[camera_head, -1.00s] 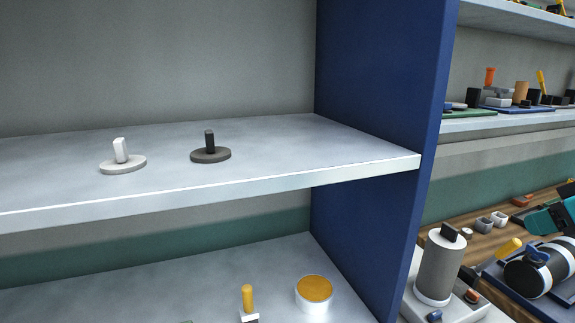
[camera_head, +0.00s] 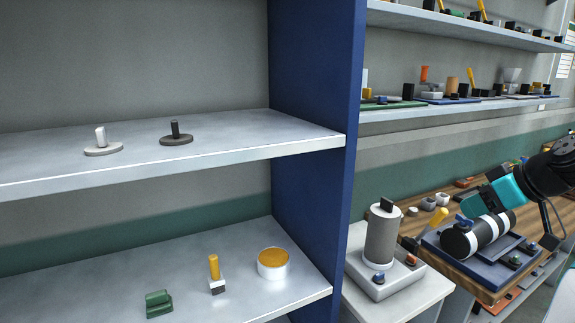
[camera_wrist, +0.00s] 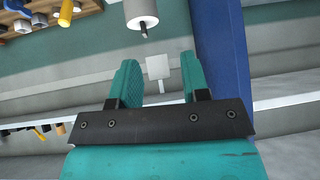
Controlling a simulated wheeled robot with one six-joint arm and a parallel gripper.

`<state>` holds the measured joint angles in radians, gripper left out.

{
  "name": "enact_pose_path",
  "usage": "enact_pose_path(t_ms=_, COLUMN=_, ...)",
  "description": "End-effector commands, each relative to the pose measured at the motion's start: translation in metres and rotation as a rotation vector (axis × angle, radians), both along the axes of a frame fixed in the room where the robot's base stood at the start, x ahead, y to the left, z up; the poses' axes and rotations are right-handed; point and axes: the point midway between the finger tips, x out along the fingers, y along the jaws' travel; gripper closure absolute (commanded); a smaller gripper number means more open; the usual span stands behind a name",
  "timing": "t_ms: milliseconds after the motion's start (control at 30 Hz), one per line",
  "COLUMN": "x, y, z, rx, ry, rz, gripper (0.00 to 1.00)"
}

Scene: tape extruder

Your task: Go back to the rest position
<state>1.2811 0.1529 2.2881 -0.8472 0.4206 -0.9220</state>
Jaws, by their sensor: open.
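My gripper (camera_wrist: 158,62) shows in the wrist view with its two teal fingers apart. Nothing is held between them; a small pale square panel (camera_wrist: 158,68) shows behind the gap. In the head view, the teal end of my arm (camera_head: 492,197) is at the right, over or in front of a black-and-white cylindrical machine (camera_head: 478,234) on a wooden bench. The fingertips cannot be made out there.
A grey cylinder (camera_head: 382,235) stands on a white base left of the machine. A blue panel (camera_head: 315,110) borders shelves at left. The middle shelf (camera_head: 230,150) bears white and dark pegs; the lower shelf (camera_head: 110,280) holds a round tin (camera_head: 272,264) and small parts.

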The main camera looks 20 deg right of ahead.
Motion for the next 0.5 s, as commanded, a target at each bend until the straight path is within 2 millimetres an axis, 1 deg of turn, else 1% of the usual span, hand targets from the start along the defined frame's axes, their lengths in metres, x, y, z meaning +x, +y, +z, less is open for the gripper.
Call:
enact_pose_path(t_ms=167, x=0.018, y=0.034, z=0.001, rx=0.03, ry=0.036, rz=0.059, gripper=0.58)
enact_pose_path(t_ms=267, x=0.029, y=0.061, z=0.002, rx=0.052, ry=0.066, rz=0.104, gripper=0.58)
enact_pose_path(t_ms=367, x=0.038, y=0.093, z=0.003, rx=0.072, ry=0.102, rz=0.152, gripper=0.58)
enact_pose_path(t_ms=467, x=0.045, y=0.134, z=0.004, rx=0.094, ry=0.151, rz=0.212, gripper=0.58)
enact_pose_path(t_ms=500, x=0.046, y=0.153, z=0.004, rx=0.102, ry=0.176, rz=0.24, gripper=0.58)
